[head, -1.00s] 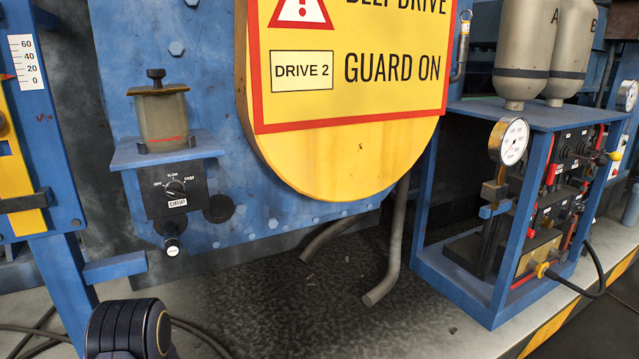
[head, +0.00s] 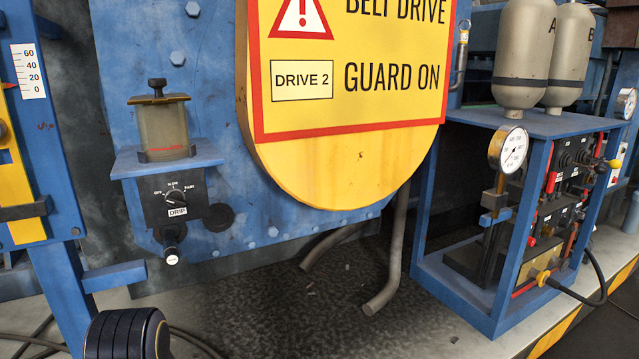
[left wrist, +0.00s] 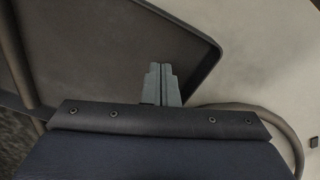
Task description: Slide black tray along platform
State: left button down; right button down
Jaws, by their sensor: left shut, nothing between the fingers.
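A dark grey-black tray with a raised rim (left wrist: 203,68) fills the upper left of the left wrist view. Its rounded corner and near side lie just right of my left gripper (left wrist: 161,67). The gripper's two grey fingers are together, with nothing between them, and overlap the tray's inside area in the picture. I cannot tell whether they touch it. In the head view only my dark left arm link shows at the bottom left; the left gripper is hidden below the frame. I cannot make out the tray there. My right gripper is not in view.
The pale platform (head: 475,345) has a dark speckled patch (head: 270,303) below the yellow guard (head: 345,180), with two bent grey pipes (head: 393,275) hanging over it. A blue-framed cabinet (head: 480,295) stands right. A blue post (head: 62,290) and the drip unit (head: 172,200) are left.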

pick_arm(q)
jog(key=shift+f, duration=0.1)
dwell(0.5)
jog(key=shift+f+b, duration=0.95)
jog(key=shift+f, duration=0.45)
jog(key=shift+s+b, duration=0.1)
jog(key=shift+b, duration=0.2)
